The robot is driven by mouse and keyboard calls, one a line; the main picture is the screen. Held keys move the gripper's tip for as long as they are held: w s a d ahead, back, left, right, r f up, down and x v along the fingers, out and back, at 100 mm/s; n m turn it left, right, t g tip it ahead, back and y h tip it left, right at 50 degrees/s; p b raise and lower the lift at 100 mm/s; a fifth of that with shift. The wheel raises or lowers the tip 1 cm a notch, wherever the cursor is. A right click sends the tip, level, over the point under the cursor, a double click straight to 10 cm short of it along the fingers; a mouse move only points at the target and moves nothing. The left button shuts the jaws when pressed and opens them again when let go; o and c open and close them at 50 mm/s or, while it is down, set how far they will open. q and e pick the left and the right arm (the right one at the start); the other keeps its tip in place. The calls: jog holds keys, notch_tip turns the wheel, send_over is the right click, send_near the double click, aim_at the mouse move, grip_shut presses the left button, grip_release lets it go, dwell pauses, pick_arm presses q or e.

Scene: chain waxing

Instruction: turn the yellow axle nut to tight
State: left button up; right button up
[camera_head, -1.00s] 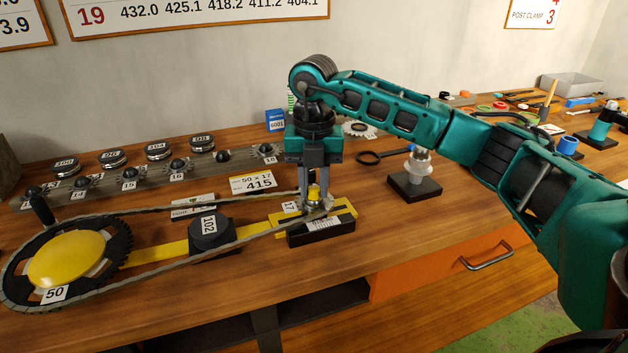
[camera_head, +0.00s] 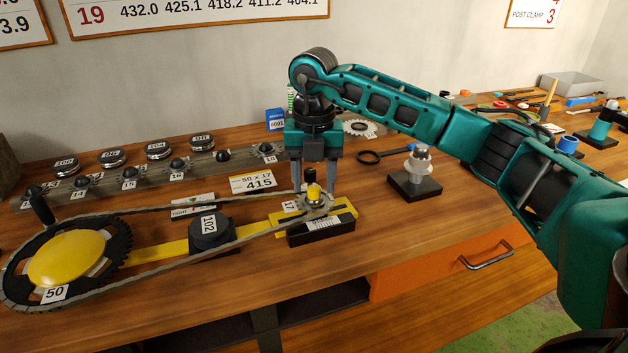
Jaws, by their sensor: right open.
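The yellow axle nut (camera_head: 314,191) sits upright at the hub of the small sprocket marked 17, on the right end of the chain rig. My right gripper (camera_head: 313,184) is open, pointing down, its two fingers apart, one on either side above and just behind the nut. I cannot tell whether a finger touches it. A small black knob (camera_head: 310,174) shows between the fingers. The chain (camera_head: 160,213) runs from this sprocket to the large chainring (camera_head: 68,258) marked 50. My left gripper is not in view.
A black weight marked 102 (camera_head: 210,232) sits between the chain runs. A yellow card reading 50 x 17, 415 (camera_head: 252,182) lies behind. A post on a black base (camera_head: 415,184) stands to the right. Sprockets and marked discs line a rack (camera_head: 130,178) at the back left.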

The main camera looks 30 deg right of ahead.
aim_at(314, 188)
notch_tip(314, 188, up, 12)
jog(key=p, duration=0.1)
dwell(0.7)
